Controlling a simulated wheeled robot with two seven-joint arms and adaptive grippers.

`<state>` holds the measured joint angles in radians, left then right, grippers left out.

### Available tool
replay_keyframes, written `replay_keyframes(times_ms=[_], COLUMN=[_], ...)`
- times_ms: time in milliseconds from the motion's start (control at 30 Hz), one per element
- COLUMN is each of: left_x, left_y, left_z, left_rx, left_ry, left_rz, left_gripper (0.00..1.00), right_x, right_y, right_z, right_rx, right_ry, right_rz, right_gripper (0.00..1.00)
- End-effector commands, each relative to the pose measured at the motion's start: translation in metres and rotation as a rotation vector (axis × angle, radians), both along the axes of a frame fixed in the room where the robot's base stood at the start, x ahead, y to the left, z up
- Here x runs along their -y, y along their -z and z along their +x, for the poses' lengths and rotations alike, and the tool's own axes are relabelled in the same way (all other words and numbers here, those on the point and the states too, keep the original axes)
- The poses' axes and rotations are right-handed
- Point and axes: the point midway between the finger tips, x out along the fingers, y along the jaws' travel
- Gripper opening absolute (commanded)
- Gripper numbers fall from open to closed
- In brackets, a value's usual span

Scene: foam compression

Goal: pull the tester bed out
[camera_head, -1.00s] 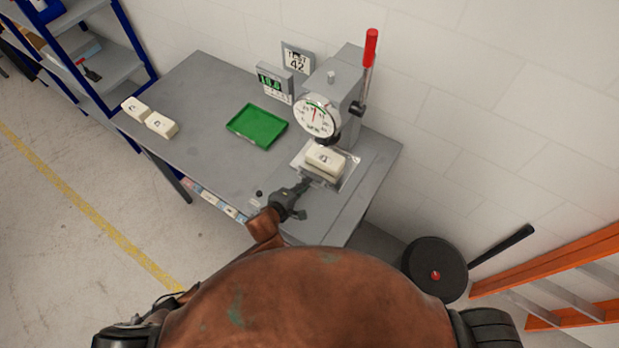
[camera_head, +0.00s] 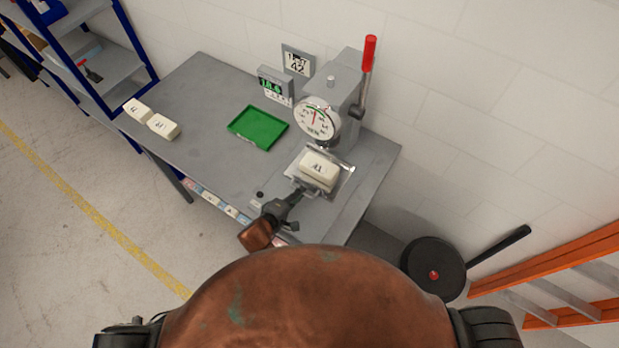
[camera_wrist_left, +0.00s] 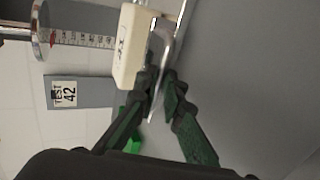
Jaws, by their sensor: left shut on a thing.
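The tester bed (camera_head: 343,179), a shiny metal plate, lies at the foot of the tester (camera_head: 349,90) and sticks out toward me. A cream foam block (camera_head: 318,169) marked with dark characters rests on it, clear in front of the dial gauge (camera_head: 315,119). My left gripper (camera_head: 299,192) is shut on the bed's front edge; the exact grip is partly hidden in the head view. In the left wrist view the fingers (camera_wrist_left: 162,88) close on the bed (camera_wrist_left: 166,48), with the foam block (camera_wrist_left: 130,48) beside them. My right gripper is not in view.
A red-handled lever (camera_head: 369,55) rises at the tester's right. A sign reading TEST 42 (camera_head: 298,60) stands behind. The table between tray and bed is clear.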

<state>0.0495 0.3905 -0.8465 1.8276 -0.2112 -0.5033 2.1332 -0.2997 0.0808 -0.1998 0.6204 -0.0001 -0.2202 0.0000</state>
Motion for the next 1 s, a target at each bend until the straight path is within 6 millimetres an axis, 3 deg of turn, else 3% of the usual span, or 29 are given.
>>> replay_keyframes(times_ms=[1000], left_x=[-0.052], left_y=[0.001], left_z=[-0.073], left_rx=[-0.006], left_ry=[-0.001], left_rz=[0.001], left_gripper=[0.00], right_x=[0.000], right_y=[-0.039], right_z=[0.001], right_rx=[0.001], right_ry=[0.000], right_rz=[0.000], right_gripper=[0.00])
